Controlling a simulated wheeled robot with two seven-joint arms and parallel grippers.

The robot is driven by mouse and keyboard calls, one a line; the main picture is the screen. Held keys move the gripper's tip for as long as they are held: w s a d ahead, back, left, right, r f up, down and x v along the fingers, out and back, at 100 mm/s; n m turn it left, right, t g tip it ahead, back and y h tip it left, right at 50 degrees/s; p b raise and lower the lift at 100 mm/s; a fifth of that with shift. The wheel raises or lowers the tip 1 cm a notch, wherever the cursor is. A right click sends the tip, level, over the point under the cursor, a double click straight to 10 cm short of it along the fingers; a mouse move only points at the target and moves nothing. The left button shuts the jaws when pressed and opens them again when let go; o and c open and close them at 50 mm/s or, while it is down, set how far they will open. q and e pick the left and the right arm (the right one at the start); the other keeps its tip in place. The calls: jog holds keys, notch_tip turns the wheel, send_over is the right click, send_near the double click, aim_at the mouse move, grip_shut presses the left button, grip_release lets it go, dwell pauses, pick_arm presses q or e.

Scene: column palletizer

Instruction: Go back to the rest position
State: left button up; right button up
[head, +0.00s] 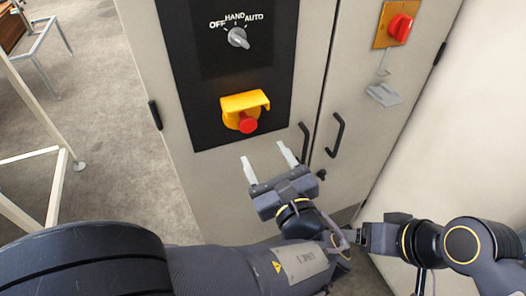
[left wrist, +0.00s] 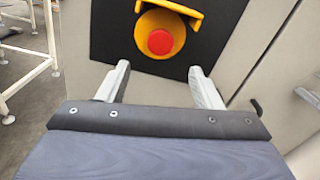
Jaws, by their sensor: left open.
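My left gripper (head: 268,168) is open and empty in front of the cabinet, below the red emergency button in the head view. In the left wrist view its two fingers (left wrist: 158,84) are spread apart with nothing between them. The red button (head: 248,123) sits under a yellow guard (head: 245,103), and it also shows in the left wrist view (left wrist: 160,41), beyond the fingertips and apart from them. My right arm (head: 440,240) comes in from the lower right, with its end near my left wrist. The fingers of my right gripper cannot be made out.
The cabinet (head: 225,185) has a rotary switch (head: 238,37) marked OFF, HAND and AUTO, two black door handles (head: 335,135) and a red switch (head: 400,27) at the upper right. A pale metal frame (head: 57,185) stands at the left. Carpeted floor (head: 115,125) is open between them.

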dwell(0.4)
pick_arm(q)
jog(key=s+a+f+n+g, duration=0.1)
jog(key=a+f+n+g, duration=0.4)
jog(key=a, duration=0.5)
jog(key=s+a+f+n+g, duration=0.1)
jog(key=a+f+n+g, duration=0.2)
jog(key=a+n+g, duration=0.5)
jog(key=s+a+n+h, duration=0.3)
jog(key=s+n, duration=0.3)
jog(key=n, duration=0.3)
jog(key=s+a+n+t+h, duration=0.1)
jog(key=s+a+n+h, duration=0.2)
jog(key=n, duration=0.7)
jog(key=s+h, duration=0.2)
jog(key=h, duration=0.1)
jog(key=shift+s+r, duration=0.25)
jog(key=shift+s, duration=0.15)
